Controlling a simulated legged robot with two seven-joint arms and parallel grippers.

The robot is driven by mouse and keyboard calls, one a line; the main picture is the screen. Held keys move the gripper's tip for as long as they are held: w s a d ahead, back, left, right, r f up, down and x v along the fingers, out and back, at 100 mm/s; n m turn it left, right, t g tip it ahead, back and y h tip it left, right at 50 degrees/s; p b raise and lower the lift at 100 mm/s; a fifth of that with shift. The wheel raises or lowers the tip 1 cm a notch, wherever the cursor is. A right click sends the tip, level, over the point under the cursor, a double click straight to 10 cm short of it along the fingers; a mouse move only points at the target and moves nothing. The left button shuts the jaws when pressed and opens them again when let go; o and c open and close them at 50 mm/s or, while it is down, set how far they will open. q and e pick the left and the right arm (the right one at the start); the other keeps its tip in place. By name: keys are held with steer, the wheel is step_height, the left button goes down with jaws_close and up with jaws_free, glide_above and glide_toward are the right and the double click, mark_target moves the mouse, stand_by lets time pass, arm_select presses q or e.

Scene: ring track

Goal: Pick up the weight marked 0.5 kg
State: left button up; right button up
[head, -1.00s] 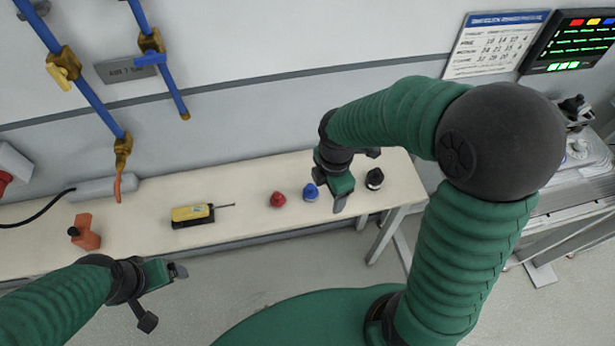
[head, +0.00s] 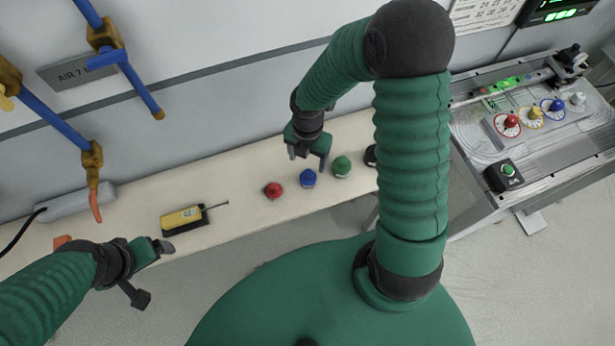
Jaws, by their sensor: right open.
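Several small knobbed weights stand in a row on the pale bench (head: 235,205): a red one (head: 273,190), a blue one (head: 308,178), a green one (head: 342,166) and a black one (head: 371,156), partly hidden by my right arm. No 0.5 kg mark is legible on any of them. My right gripper (head: 308,160) is open and empty, just behind and above the blue weight in the picture, apart from it. My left gripper (head: 155,272) is open and empty in front of the bench at the left.
A yellow tool (head: 183,217) lies on the bench left of the weights. A grey power strip (head: 80,202) is at its left end. Blue pipes (head: 140,85) hang on the wall. At the right stands a metal table (head: 470,135) with a panel of coloured dials (head: 535,120).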

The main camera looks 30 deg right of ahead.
mark_target(308, 171)
steer(key=f, duration=0.1)
steer(key=s+f, duration=0.1)
steer(key=f, duration=0.1)
steer(key=s+a+f, duration=0.1)
steer(key=shift+a+f+b, duration=0.1)
steer(key=shift+f+b, duration=0.15)
steer(key=shift+b, duration=0.1)
steer(key=shift+w+f, duration=0.3)
steer(key=shift+s+d+r, duration=0.1)
steer(key=shift+d, duration=0.1)
steer(key=c, duration=0.7)
steer(key=shift+a, duration=0.1)
jaws_close()
